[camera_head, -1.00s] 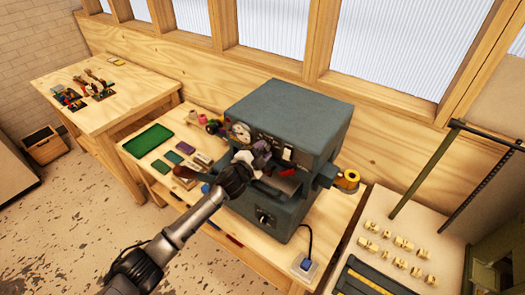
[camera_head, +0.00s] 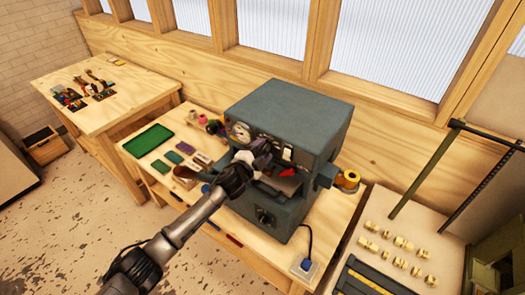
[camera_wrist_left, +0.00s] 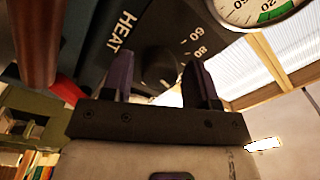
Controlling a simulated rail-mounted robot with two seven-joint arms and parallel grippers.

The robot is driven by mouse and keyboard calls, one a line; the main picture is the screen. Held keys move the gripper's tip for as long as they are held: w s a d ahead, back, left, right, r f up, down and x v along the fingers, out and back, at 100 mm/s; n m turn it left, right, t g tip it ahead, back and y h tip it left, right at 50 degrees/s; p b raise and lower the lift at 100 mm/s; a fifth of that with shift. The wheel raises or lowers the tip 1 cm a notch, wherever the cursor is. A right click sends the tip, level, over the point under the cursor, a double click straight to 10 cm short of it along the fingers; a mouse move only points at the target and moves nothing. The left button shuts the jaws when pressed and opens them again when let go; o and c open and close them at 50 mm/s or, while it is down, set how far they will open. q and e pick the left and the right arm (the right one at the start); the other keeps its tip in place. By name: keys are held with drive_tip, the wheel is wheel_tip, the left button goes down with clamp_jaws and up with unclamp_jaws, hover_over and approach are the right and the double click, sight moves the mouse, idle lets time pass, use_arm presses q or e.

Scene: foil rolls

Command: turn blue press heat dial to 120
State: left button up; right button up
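The blue-grey press (camera_head: 290,115) stands on the middle workbench. Its dark panel carries white HEAT lettering, and a black heat dial (camera_wrist_left: 160,62) shows in the left wrist view with the marks 60 and 80 at its right. The 120 mark and the dial's pointer cannot be made out. My left gripper (camera_head: 258,152) is at the press's front panel. In the left wrist view its two purple-dark fingers (camera_wrist_left: 159,72) stand apart, one on each side of the dial; I see no clear contact. My right gripper is not in view.
A round gauge (camera_wrist_left: 255,8) sits beside the dial, close to the fingers. A green tray (camera_head: 148,139) and small items lie left on the bench.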

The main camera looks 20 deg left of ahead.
use_arm(q)
drive_tip(key=shift+o, duration=0.4)
drive_tip(key=shift+s, duration=0.2)
drive_tip(key=b+v, duration=0.1)
drive_tip(key=v, duration=1.2)
drive_tip(key=shift+s, duration=0.2)
drive_tip(key=shift+f, duration=0.1)
